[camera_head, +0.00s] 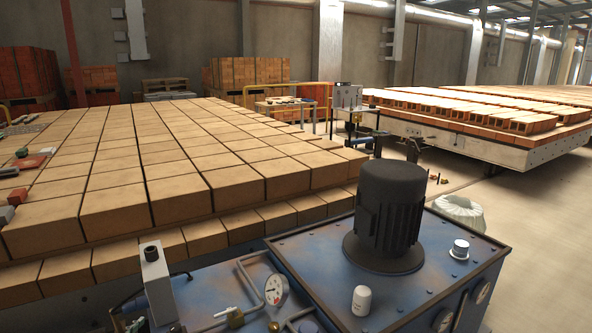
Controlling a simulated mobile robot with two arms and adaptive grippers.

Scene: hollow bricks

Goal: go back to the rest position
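Neither of my grippers shows in the head view, and no arm of mine can be made out. Tan bricks (130,165) lie in close rows on a wide stack at the left and middle, with a lower layer (243,227) showing along the front edge. No brick in view is held by a gripper.
A blue machine (310,260) with a dark motor (389,210) and a gauge (276,289) stands close in front. Reddish pieces (30,161) lie at the left edge. A kiln car (480,140) with hollow bricks (460,113) stands right. Bare floor (535,235) lies at right.

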